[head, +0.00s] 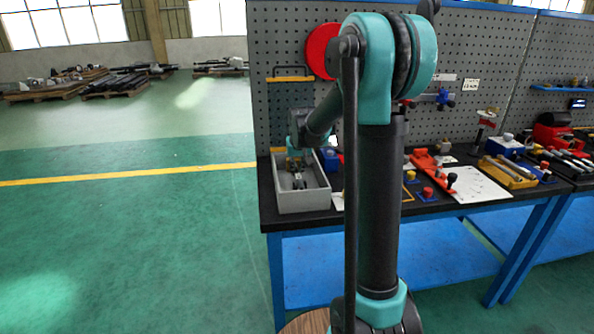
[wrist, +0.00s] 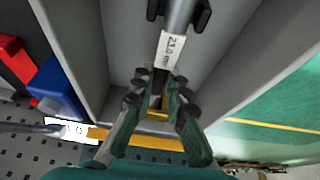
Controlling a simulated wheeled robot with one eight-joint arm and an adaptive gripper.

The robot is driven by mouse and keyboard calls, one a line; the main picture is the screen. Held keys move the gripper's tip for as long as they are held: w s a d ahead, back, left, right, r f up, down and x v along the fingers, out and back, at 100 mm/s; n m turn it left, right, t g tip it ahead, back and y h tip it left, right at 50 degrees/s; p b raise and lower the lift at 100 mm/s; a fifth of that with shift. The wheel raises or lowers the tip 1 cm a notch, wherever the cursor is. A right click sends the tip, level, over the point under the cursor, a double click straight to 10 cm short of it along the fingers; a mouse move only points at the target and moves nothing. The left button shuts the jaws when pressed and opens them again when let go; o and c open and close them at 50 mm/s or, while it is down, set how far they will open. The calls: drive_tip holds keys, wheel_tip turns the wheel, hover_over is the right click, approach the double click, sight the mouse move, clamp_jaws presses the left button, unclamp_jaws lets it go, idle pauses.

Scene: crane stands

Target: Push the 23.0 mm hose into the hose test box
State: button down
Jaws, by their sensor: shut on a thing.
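The hose test box (head: 304,202) is an open grey box at the left end of the workbench; its grey walls also flank the wrist view (wrist: 238,62). The 23.0 mm hose (wrist: 170,50) is grey with a white "23.0 mm" label and lies along the box. Its far part sits between black holder pieces (wrist: 203,14). My gripper (wrist: 160,78) is shut on the near end of the hose, low between the box walls. In the head view my gripper (head: 297,165) is small and inside the box. The fingers hide the hose's gripped end.
A blue block (wrist: 57,88) and a red block (wrist: 14,58) stand just outside the box wall. A yellow bar (wrist: 140,138) crosses below my fingers. A pegboard (head: 283,45) rises behind the bench. Tools and a red tray (head: 430,167) lie further right. Open green floor is at left.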

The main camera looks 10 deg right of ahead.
drive_tip(key=c, duration=1.4)
unclamp_jaws()
drive_tip(key=shift+c, duration=0.2)
drive_tip(key=v, duration=1.2)
drive_tip(key=shift+s, duration=0.1)
